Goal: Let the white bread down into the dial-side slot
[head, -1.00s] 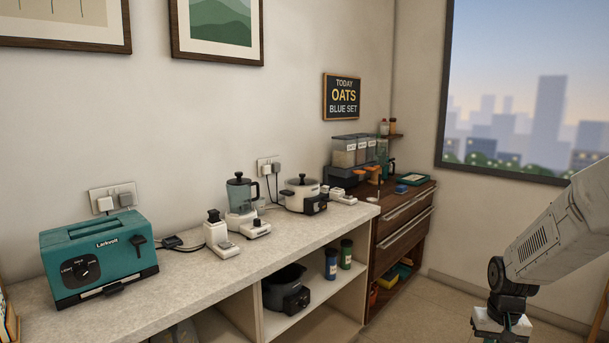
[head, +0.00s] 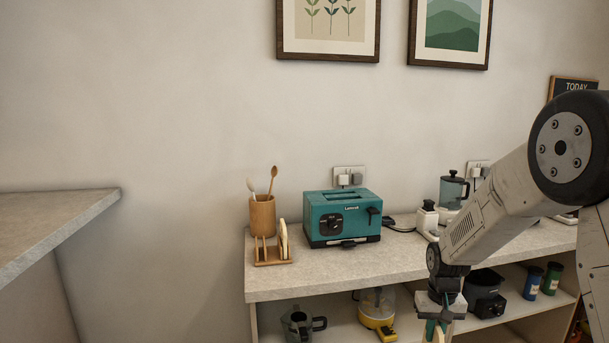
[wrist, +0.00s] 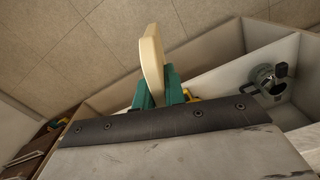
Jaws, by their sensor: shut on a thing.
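A pale cream slice of white bread (wrist: 152,55) stands on edge between the green fingers of my gripper (wrist: 160,88), which is shut on it. In the head view, my gripper (head: 437,328) hangs low at the bottom edge, in front of the shelves, and only a sliver of the bread (head: 438,338) shows. The teal toaster (head: 338,220) stands on the counter, up and left of my gripper and well apart from it. Its dial is on the front face and a dark lever is at the right. The slot openings on top are seen too flatly to tell apart.
A wooden rack (head: 272,262) with a pale slice and a utensil holder (head: 262,215) stand left of the toaster on the counter (head: 340,275). A blender (head: 453,190) is to the right. Another counter (head: 50,225) stands at the far left. Counter in front of the toaster is clear.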

